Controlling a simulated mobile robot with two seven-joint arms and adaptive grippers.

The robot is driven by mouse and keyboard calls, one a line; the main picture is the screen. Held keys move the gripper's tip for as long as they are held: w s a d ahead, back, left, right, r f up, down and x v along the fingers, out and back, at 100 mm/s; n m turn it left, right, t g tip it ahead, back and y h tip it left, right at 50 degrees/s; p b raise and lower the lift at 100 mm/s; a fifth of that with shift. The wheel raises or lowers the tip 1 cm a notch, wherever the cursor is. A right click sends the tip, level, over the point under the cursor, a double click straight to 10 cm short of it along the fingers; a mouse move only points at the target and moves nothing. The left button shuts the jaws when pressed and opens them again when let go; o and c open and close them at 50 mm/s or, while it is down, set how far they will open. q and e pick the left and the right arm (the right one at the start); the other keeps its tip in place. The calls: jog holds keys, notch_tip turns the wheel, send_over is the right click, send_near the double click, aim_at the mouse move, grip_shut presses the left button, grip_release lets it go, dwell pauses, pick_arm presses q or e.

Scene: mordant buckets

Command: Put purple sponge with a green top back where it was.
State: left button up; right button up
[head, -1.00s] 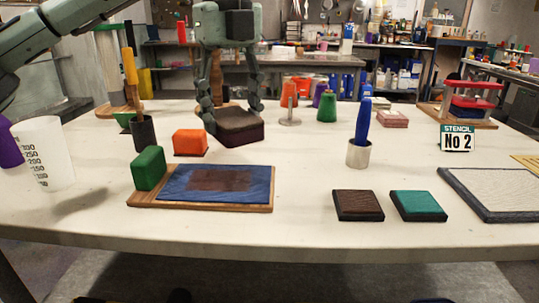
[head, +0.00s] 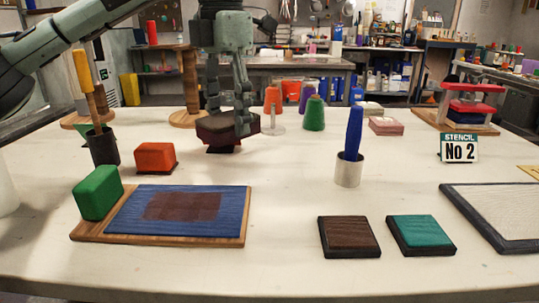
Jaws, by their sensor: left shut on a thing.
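My left gripper (head: 228,118) is shut on a dark maroon block (head: 218,132), which it holds at the back of the table. A dark patch lies just under the block; I cannot tell whether it is shadow or part of something. A green block (head: 97,193) stands at the left end of a wooden board (head: 90,232) with a blue sheet (head: 130,217) and brown squares on it. Only green shows on that block. I cannot make out a purple sponge with a green top. My right gripper is not in view.
An orange block (head: 155,157) and a dark cup (head: 103,147) with handles stand left of the gripper. A blue-handled tool stands in a pale cup (head: 348,172). Brown (head: 349,235) and teal (head: 421,233) pads lie front right. The table's middle is clear.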

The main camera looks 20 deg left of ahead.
pick_arm(q)
send_over(265, 168)
notch_tip(265, 168, down, 4)
jog(key=shift+s, duration=0.1)
notch_tip(265, 168, down, 4)
jog(key=shift+r, duration=0.1)
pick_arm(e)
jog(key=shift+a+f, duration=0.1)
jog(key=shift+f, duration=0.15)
pick_arm(q)
jog(key=shift+f, duration=0.35)
jog(key=o, duration=1)
jog(key=shift+r, duration=0.1)
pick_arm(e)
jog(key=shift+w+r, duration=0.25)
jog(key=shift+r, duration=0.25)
